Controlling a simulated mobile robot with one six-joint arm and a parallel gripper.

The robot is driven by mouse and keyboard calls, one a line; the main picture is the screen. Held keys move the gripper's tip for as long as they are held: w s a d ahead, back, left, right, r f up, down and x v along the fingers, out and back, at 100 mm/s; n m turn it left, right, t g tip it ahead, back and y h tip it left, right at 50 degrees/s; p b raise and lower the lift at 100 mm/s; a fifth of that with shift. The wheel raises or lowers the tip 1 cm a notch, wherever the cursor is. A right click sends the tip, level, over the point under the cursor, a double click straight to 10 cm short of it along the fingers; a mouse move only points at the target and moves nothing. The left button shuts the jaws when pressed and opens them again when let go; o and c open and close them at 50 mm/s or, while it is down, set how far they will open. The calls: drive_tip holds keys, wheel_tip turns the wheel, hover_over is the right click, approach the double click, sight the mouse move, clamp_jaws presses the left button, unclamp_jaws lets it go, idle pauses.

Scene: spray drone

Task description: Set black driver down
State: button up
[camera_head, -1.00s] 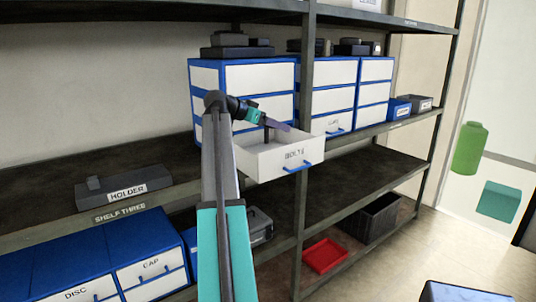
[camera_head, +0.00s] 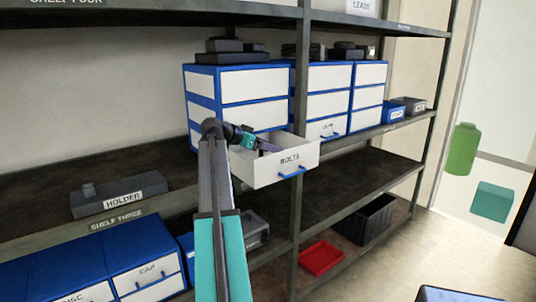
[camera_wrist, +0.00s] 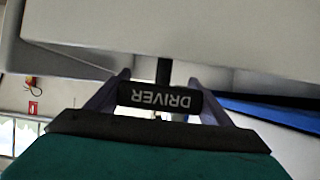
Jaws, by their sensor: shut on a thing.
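My gripper (camera_head: 264,147) is shut on the black driver at the open drawer labelled BOLTS (camera_head: 290,169). In the wrist view the driver (camera_wrist: 160,98) sits between the two fingers, with its DRIVER label upside down. Its dark shaft runs up the picture from the handle. In the head view the gripper is low at the drawer's opening and the driver is too small to make out clearly. The drawer's pale wall (camera_wrist: 190,45) fills the top of the wrist view. The drawer floor and contents are hidden.
Blue and white drawer cabinets (camera_head: 240,84) stand on the shelf. A grey block labelled HOLDER (camera_head: 118,196) sits to the left. A shelf post (camera_head: 298,215) is close to the open drawer. A red tray (camera_head: 322,258) and a black bin (camera_head: 372,220) are lower down.

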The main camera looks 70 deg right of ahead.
drive_tip(key=shift+f+p, duration=0.45)
drive_tip(key=shift+f, duration=1.25)
drive_tip(key=shift+f, duration=0.15)
drive_tip(key=o, duration=0.8)
drive_tip(key=shift+r, duration=0.2)
drive_tip(key=b+v, duration=0.3)
drive_tip(key=v, duration=0.9)
